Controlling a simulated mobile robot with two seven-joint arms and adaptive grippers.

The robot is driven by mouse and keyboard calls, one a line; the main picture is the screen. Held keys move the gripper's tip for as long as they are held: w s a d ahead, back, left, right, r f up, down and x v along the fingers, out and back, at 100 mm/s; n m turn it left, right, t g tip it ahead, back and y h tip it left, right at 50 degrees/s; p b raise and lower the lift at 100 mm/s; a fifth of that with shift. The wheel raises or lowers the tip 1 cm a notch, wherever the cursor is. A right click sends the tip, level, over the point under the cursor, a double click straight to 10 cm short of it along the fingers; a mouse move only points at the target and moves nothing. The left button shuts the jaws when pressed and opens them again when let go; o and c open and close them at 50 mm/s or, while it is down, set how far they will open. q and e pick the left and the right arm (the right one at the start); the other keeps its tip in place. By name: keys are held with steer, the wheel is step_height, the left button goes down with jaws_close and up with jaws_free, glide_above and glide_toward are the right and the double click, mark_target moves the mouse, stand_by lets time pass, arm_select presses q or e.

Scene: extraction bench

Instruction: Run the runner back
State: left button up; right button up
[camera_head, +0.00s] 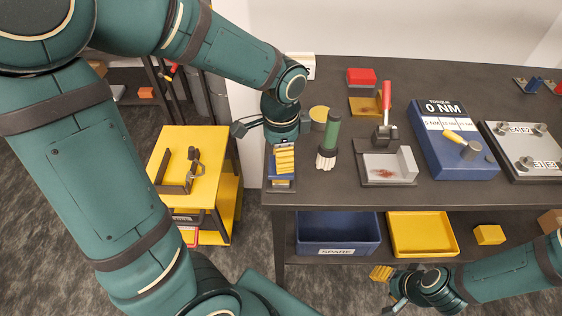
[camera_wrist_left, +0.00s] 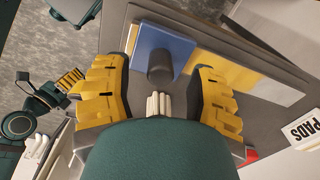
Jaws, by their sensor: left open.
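A blue block with a dark upright knob (camera_wrist_left: 162,62), which looks like the runner, sits on a grey base with a yellow and silver strip (camera_wrist_left: 240,75) in the left wrist view. The knob lies between the spread yellow fingers of my left gripper (camera_wrist_left: 160,95), with gaps on both sides. In the head view my left gripper (camera_head: 285,161) points down over the front left corner of the bench, hiding most of the runner; some blue (camera_head: 282,184) shows below the fingers. My right gripper (camera_head: 382,273) is low before the shelf, its jaws unclear.
A green-handled brush with white bristles (camera_head: 331,128) stands close to the right of my left gripper. Further right are a red-handled clamp (camera_head: 386,115) and a blue torque box (camera_head: 455,150). A yellow stand (camera_head: 205,150) is left of the bench. Blue and yellow bins sit below.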

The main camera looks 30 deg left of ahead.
arm_select(q)
steer(key=shift+f, duration=1.35)
arm_select(e)
steer(key=shift+s+f, duration=0.1)
steer(key=shift+f, duration=0.25)
arm_select(q)
jaws_close()
steer(key=shift+w+a, duration=0.1)
